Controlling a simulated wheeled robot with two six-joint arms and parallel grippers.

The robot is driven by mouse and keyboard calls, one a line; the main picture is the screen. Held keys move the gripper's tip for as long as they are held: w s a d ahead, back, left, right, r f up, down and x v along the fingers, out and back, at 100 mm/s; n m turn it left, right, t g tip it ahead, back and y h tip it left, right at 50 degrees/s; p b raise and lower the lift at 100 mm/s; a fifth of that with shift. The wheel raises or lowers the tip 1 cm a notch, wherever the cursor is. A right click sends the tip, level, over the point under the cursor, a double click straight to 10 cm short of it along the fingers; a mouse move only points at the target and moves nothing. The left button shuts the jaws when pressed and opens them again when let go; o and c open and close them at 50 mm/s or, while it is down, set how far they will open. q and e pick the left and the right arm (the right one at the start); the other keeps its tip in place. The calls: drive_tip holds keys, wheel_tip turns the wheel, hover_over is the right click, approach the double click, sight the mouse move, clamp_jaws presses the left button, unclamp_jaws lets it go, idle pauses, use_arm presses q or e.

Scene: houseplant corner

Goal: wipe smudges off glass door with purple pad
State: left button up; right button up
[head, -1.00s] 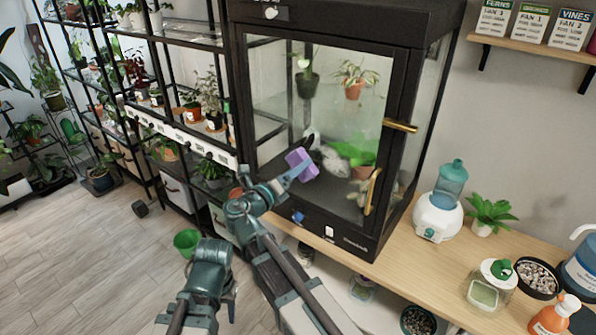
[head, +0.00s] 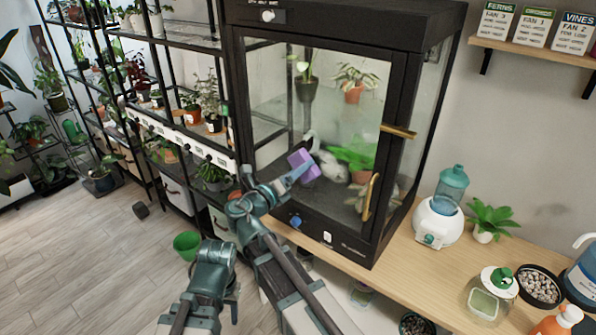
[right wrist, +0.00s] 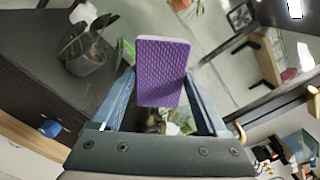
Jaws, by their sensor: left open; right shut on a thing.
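The purple pad (head: 304,166) is gripped at the fingertips of my right gripper (head: 297,174), in front of the lower left of the glass door (head: 280,95). In the right wrist view the pad (right wrist: 161,72) stands between both fingers, its broad ribbed face showing. I cannot tell whether it touches the glass. Pale grey-white patches (head: 331,166) show right of the pad; I cannot tell smudges from things inside. The door has a brass handle (head: 370,197) at its right. My left gripper (head: 232,296) hangs low left, open and empty, far from the door; its fingers show poorly.
The black cabinet stands on a wooden counter (head: 408,262). A humidifier with a blue tank (head: 440,210), a small plant (head: 490,218) and jars fill the counter's right. Plant shelves (head: 180,45) stand left of the cabinet. A green bucket (head: 187,244) sits on the open floor.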

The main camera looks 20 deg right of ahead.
sight(313, 174)
drive_tip(key=shift+x, duration=0.9)
drive_tip(key=shift+s+d, duration=0.55)
drive_tip(key=shift+s, duration=0.3)
drive_tip(key=shift+s+d, duration=0.6)
drive_tip(key=shift+s, duration=0.25)
drive_tip(key=shift+s+d, duration=1.35)
drive_tip(key=shift+s, duration=0.1)
drive_tip(key=shift+s, duration=0.1)
drive_tip(key=shift+s+d, duration=1.25)
drive_tip(key=shift+s, duration=0.3)
